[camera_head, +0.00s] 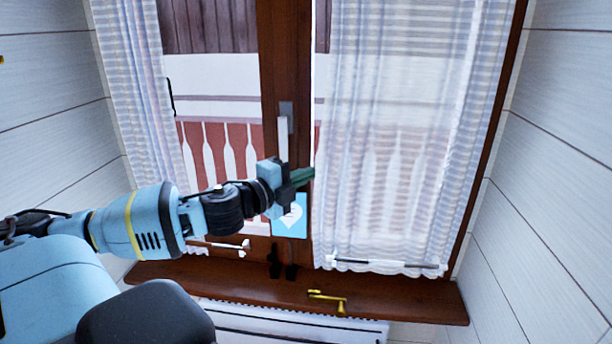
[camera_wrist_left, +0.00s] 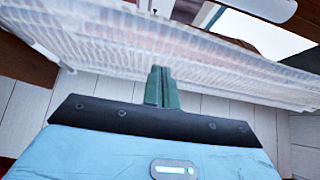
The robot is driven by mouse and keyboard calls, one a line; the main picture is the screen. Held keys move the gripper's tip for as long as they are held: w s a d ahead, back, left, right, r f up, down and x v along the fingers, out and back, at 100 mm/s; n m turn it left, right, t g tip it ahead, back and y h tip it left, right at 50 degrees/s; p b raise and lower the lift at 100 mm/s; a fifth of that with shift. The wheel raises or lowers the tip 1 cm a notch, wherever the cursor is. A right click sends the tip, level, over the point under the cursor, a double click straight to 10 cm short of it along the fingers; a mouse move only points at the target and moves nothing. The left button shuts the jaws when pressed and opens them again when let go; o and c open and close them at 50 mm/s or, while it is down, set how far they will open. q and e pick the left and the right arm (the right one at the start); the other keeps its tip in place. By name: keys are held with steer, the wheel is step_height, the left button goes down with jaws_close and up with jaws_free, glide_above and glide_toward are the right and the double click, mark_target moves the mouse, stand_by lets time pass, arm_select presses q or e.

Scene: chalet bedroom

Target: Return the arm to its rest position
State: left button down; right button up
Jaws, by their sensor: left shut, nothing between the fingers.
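My left arm comes in from the left in the head view and reaches across the window. Its gripper (camera_head: 303,176) is in front of the middle window post, beside the left edge of the right curtain. The dark green fingers are together with nothing between them. In the left wrist view the shut fingers (camera_wrist_left: 162,88) point toward the white curtain (camera_wrist_left: 110,50). I cannot tell whether they touch it. My right gripper is in neither view.
The window has a brown wooden frame (camera_head: 287,60), a white handle (camera_head: 283,138) and sheer curtains (camera_head: 410,130) on both sides. A brown sill (camera_head: 400,297) below bears a brass-coloured handle (camera_head: 328,298). A white radiator (camera_head: 290,325) is under it. White panelled walls (camera_head: 555,150) stand at both sides.

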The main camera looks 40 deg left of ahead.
arm_select(q)
steer(key=s+d+f+n+g, duration=0.1)
steer(key=s+d+f+n, duration=0.15)
steer(key=f, duration=0.75)
steer(key=s+d+f+n+g, duration=0.15)
steer(key=s+f+n, duration=0.25)
steer(key=f, duration=0.6)
steer(key=s+d+f+n+g, duration=0.2)
steer(key=s+f+n, duration=0.15)
steer(key=f, duration=0.65)
steer(key=s+d+f+n+g, duration=0.3)
steer(key=s+d+f+n, duration=0.4)
steer(key=s+d+f, duration=0.7)
steer(key=s+f, duration=0.1)
steer(key=s, duration=0.2)
steer(key=shift+s+d+f+g, duration=0.35)
steer(key=shift+s+d, duration=0.05)
